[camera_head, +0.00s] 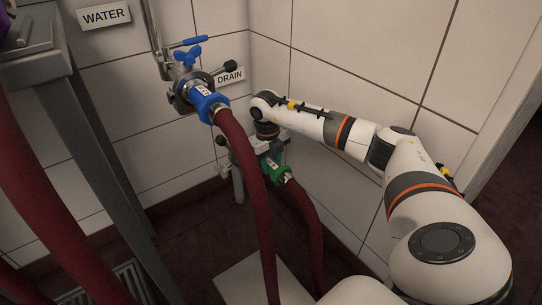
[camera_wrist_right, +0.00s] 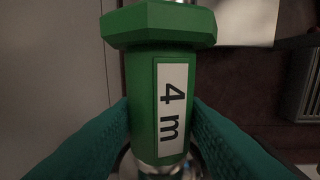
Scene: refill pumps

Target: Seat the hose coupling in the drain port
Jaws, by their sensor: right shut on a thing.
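The green hose coupling (camera_head: 272,168) is at the lower fitting by the wall, with a dark red hose (camera_head: 312,225) running down from it. My right gripper (camera_head: 268,146), partly hidden behind its own wrist in the head view, is shut on this coupling. In the right wrist view the green coupling (camera_wrist_right: 145,85) carries a "4 m" label, and both teal fingers of the right gripper (camera_wrist_right: 160,115) press its sides. The metal drain port (camera_head: 226,160) is beside the coupling, partly hidden; I cannot tell whether the coupling is seated in it. My left gripper is not in view.
A blue coupling (camera_head: 205,101) with its own dark red hose (camera_head: 246,165) sits at the upper fitting, and this hose passes just in front. WATER (camera_head: 104,15) and DRAIN (camera_head: 230,76) signs are on the tiled wall. A grey metal table (camera_head: 40,71) stands at left.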

